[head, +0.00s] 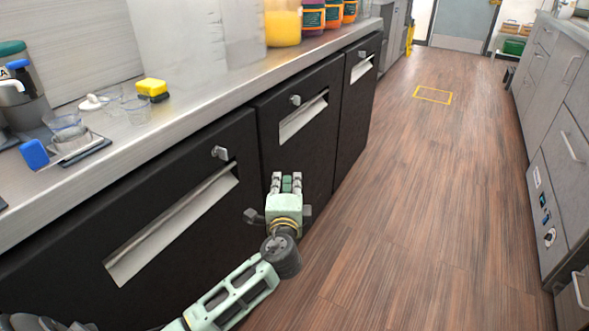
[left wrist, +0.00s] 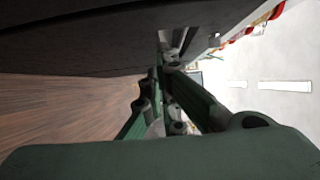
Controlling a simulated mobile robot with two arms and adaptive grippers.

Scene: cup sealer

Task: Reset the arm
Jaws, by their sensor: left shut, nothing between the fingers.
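My left gripper (head: 286,183) is in front of the black cabinet doors, below the counter edge and over the wood floor. It is shut and empty, its fingers close together. In the left wrist view its green fingers (left wrist: 168,60) reach out past the wrist, with the dark cabinet beside them. My left arm comes in from the bottom left in the head view. My right gripper is in neither view.
The steel counter (head: 185,110) on the left bears clear cups (head: 136,110), a yellow sponge (head: 153,90) and a blue item (head: 34,154). Black cabinets (head: 60,260) have protruding handles. Grey cabinets (head: 560,120) stand at right. The wood floor (head: 430,190) between is clear.

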